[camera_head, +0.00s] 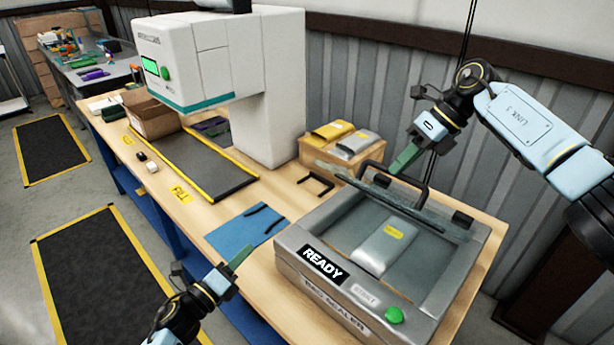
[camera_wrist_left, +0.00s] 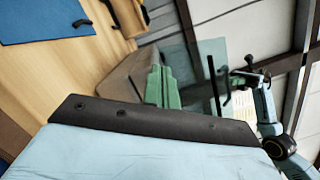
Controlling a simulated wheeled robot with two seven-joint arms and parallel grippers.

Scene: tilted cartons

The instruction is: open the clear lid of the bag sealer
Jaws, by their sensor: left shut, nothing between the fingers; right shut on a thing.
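The grey bag sealer (camera_head: 425,318) stands on the near right end of the bench, with a READY display on its front. Its clear lid (camera_head: 395,203) is tilted up, seen nearly edge-on, and shows as a translucent panel in the left wrist view (camera_wrist_left: 205,68). A silver pouch (camera_head: 384,248) with a yellow label lies inside. My right gripper (camera_head: 402,162) is shut on the black lid handle (camera_head: 424,184), near its left end. My left gripper (camera_head: 241,258) is shut and empty, in front of the bench, left of the sealer; its green fingers show in the left wrist view (camera_wrist_left: 161,86).
A large white machine (camera_head: 270,90) stands behind a dark conveyor (camera_head: 195,160). A box with pouches (camera_head: 342,142) sits behind the sealer. A blue mat (camera_head: 245,231) with dark strips lies left of the sealer. A loose black handle-shaped piece (camera_head: 316,186) lies near the box.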

